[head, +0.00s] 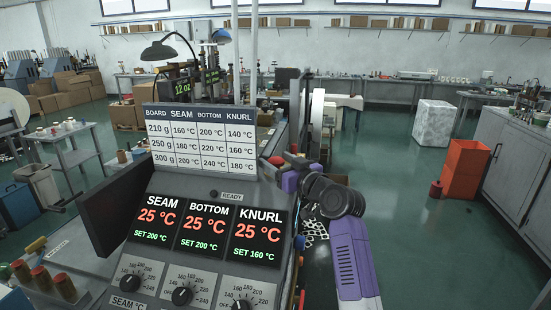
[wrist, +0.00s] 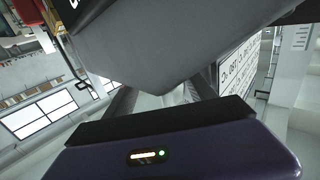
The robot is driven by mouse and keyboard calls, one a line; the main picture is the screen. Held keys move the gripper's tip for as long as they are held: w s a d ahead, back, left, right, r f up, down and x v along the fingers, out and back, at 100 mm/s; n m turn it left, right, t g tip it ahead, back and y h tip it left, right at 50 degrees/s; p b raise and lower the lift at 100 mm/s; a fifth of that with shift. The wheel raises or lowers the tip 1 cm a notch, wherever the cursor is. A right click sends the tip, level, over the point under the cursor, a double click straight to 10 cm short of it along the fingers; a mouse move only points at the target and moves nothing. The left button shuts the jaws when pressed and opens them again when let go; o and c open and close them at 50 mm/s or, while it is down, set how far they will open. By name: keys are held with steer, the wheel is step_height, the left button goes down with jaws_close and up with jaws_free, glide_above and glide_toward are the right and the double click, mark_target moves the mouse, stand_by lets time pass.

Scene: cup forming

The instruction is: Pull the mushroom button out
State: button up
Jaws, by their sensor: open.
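A small red round part (head: 276,160), which looks like the mushroom button, shows at the right edge of the control panel in the head view. My gripper (head: 293,160) is just right of it, with its dark fingers close to it. I cannot tell whether they touch it. In the wrist view my purple gripper body is at the bottom, and a large grey block hides much of the space ahead of it. The button cannot be made out with certainty there. My gripper is open, and I see nothing held in it.
The grey control panel (head: 142,215) with SEAM, BOTTOM and KNURL displays stands left of my arm. A white temperature table (head: 200,140) rises behind it. Open green floor lies to the right, with an orange bin (head: 464,168) and grey cabinets (head: 515,160).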

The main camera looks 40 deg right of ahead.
steer(key=shift+w, duration=0.5)
jaws_close()
steer(key=shift+r, duration=0.75)
jaws_free()
